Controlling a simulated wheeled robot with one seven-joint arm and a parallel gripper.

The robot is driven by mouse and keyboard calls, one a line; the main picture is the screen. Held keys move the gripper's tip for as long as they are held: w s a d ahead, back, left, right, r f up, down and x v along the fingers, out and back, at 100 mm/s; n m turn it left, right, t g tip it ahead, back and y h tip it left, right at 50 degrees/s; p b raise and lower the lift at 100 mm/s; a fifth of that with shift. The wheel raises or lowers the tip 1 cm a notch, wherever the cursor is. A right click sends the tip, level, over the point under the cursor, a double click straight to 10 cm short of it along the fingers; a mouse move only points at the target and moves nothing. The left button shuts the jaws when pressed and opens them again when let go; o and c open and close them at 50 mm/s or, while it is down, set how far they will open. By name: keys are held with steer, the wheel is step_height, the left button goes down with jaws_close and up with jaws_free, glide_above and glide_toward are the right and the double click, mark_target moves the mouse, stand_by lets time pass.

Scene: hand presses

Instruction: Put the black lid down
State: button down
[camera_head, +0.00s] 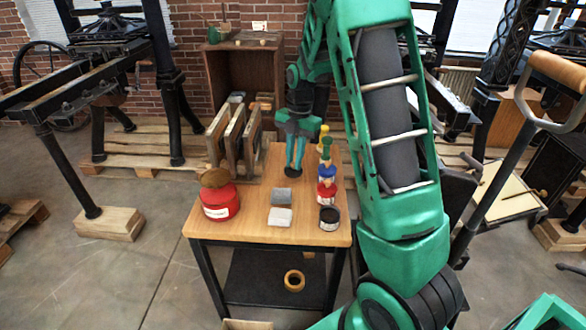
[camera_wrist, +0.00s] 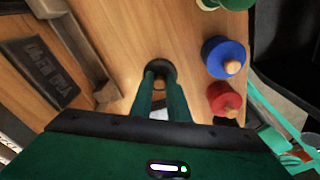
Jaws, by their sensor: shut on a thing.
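The black lid (camera_head: 291,170) is a small dark disc at the tips of my gripper (camera_head: 294,165), over the back part of the wooden table (camera_head: 240,228). In the wrist view the lid (camera_wrist: 160,66) lies between and just beyond the fingertips (camera_wrist: 160,78). My gripper points down and is shut on the lid. The lid is close to the tabletop; I cannot tell whether it touches. A black open-looking can (camera_head: 329,219) stands at the table's front right.
A red can (camera_head: 220,203) with a brown item on top stands at the left. Red (camera_wrist: 223,98) and blue (camera_wrist: 223,57) knobbed pieces line the right side. Bare wood surrounds the lid. Wooden frames (camera_head: 222,138) stand behind left.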

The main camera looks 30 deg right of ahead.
steer(key=shift+f, duration=1.7)
steer(key=shift+f, duration=0.1)
steer(key=c, duration=1.7)
jaws_free()
steer(key=shift+s, duration=0.1)
steer(key=r, duration=0.8)
steer(key=d+r, duration=0.1)
steer(key=r, duration=0.3)
steer(key=shift+w+d, duration=0.1)
steer(key=shift+w, duration=0.2)
